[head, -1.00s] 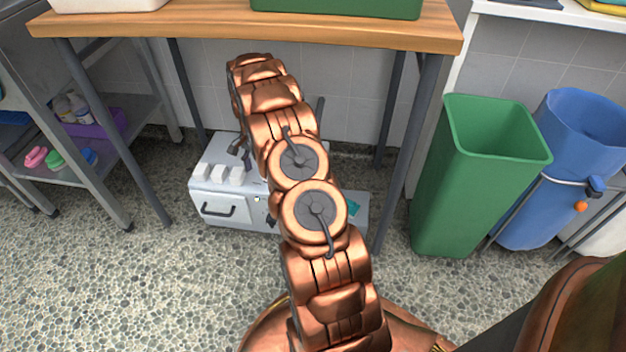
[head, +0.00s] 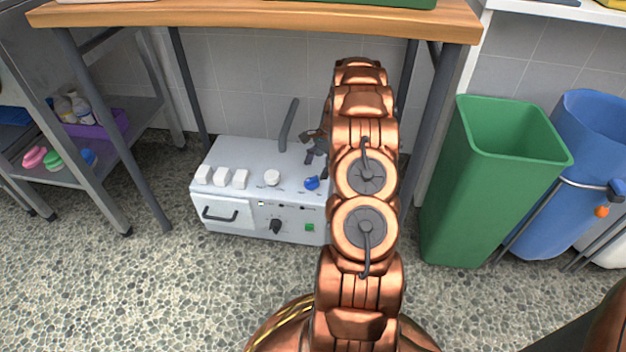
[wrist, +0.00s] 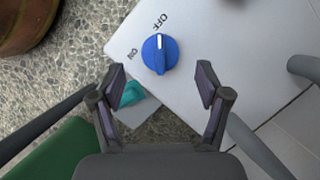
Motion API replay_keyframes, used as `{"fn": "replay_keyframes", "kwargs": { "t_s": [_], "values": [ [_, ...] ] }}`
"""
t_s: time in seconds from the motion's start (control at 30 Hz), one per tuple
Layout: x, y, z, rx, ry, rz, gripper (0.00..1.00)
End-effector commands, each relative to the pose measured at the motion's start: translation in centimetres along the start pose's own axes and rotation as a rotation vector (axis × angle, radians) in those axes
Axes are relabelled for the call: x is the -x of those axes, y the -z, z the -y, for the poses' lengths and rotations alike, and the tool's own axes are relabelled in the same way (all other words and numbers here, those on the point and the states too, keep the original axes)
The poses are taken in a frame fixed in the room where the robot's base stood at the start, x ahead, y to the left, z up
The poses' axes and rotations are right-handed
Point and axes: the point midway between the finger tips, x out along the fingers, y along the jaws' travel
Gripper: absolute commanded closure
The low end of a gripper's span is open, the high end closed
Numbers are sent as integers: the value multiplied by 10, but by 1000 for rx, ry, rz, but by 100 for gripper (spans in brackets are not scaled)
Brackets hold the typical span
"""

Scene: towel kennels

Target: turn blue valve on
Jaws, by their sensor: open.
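The blue valve (head: 311,183) is a round knob on the top of the white machine (head: 265,160), near its front right. In the wrist view the blue valve (wrist: 160,54) shows a white mark pointing toward the printed OFF; ON is printed to its left. My gripper (wrist: 161,85) is open and empty, its two fingers apart, with the valve between and just beyond their tips in the picture. In the head view my gripper (head: 313,148) is partly hidden by my arm, just behind the valve. I cannot see any contact.
A white knob (head: 272,177) and white blocks (head: 222,176) sit left of the valve. A grey upright bar (head: 289,124) rises from the machine's back. The wooden table (head: 250,18) is overhead. A green bin (head: 500,185) and blue bin (head: 590,170) stand right.

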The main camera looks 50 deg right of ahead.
Motion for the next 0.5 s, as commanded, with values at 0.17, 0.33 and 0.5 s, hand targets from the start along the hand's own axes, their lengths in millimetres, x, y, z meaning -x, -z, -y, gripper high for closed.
{"fn": "replay_keyframes", "kwargs": {
  "t_s": [0.17,0.33,0.5],
  "values": [
    [-30,1,0,0,-2,0,24],
    [-41,1,0,0,1,-2,24],
    [-41,0,0,0,1,-1,24]
  ]
}}
